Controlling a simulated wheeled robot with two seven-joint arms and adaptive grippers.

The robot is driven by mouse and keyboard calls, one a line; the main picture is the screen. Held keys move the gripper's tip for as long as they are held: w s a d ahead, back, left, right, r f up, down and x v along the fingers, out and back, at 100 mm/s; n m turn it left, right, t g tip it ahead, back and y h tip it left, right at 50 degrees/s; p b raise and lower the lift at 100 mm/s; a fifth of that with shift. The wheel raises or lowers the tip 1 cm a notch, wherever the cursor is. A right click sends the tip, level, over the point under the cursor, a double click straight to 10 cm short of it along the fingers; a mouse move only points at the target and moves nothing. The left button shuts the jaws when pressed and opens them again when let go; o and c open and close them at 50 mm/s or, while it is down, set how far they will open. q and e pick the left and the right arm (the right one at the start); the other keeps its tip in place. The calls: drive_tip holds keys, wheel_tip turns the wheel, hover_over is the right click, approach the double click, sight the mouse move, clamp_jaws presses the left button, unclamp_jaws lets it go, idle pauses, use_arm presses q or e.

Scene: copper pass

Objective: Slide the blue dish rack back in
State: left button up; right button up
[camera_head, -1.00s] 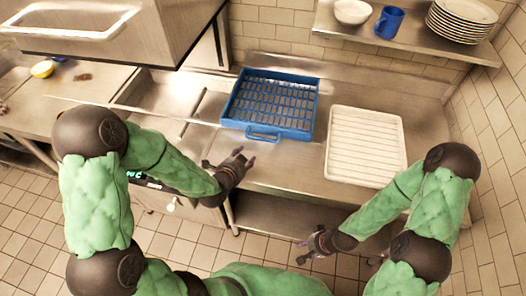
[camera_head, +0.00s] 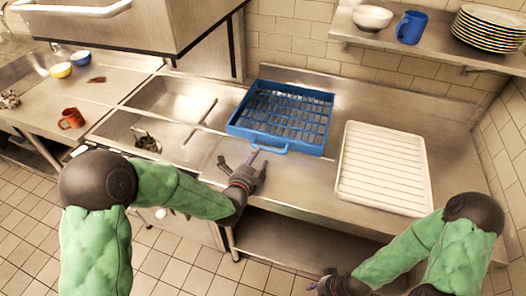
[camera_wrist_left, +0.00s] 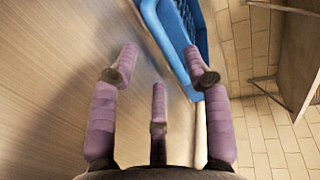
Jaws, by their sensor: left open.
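The blue dish rack (camera_head: 283,118) sits on the steel counter in the head view, left of the white ridged tray. Its handle (camera_head: 267,146) faces the front edge of the counter. My left gripper (camera_head: 244,163) is open and empty, just in front of the handle and a little to its left. In the left wrist view its spread fingers (camera_wrist_left: 158,85) show with the rack's blue side (camera_wrist_left: 178,45) beyond them, partly behind one finger. I cannot tell whether a finger touches it. My right gripper (camera_head: 322,284) is low at the bottom of the head view, away from the rack, partly cut off.
A white tray (camera_head: 385,168) lies right of the rack. Steel sinks (camera_head: 172,100) are to the left, under a large steel hood (camera_head: 140,25). A shelf above holds a bowl (camera_head: 372,18), a blue mug (camera_head: 410,27) and stacked plates (camera_head: 488,27).

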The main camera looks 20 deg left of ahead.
sight(263, 149)
use_arm(q)
drive_tip(key=b+x, duration=0.1)
drive_tip(key=x, duration=0.5)
drive_tip(key=shift+w+f, duration=0.15)
drive_tip(key=shift+w, duration=0.2)
clamp_jaws()
